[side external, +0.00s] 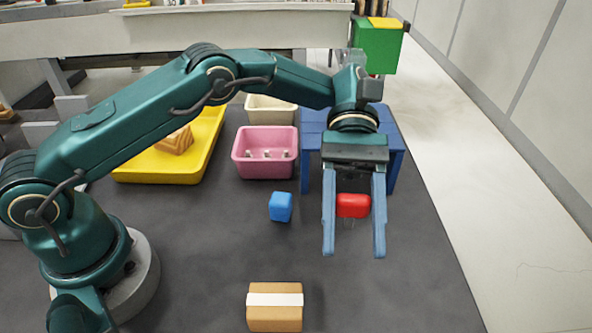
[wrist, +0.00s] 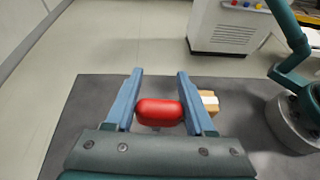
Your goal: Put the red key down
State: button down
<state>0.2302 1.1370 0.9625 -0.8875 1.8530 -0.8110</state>
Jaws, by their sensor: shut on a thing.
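The red key (side external: 352,205) has a rounded red handle, with a faint thin shaft showing below it in the side view. My gripper (side external: 354,252) is shut on the red handle, with one blue-grey finger on each side. The wrist view also shows the red key (wrist: 160,112) between the fingers of my gripper (wrist: 160,72). The key appears to be held above the dark mat (side external: 420,270), near its right side. The height of the shaft's lower end is hard to tell.
A blue block (side external: 281,207) lies left of my gripper. A cardboard box with a white band (side external: 275,307) sits at the front. Behind are a pink bin (side external: 265,153) with small pieces, a cream bin (side external: 271,110), a yellow tray (side external: 140,165) and a blue stand (side external: 395,145).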

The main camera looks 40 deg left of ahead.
jog(key=w+d+n+t+h, duration=0.3)
jog(key=w+d+n, duration=0.1)
jog(key=n+t, duration=1)
jog(key=t, duration=0.2)
send_over(370, 239)
jog(key=shift+f, duration=0.55)
jog(key=shift+h, duration=0.4)
jog(key=shift+f, duration=4.7)
jog(key=shift+f, duration=0.15)
jog(key=shift+c, duration=1.3)
grip_release()
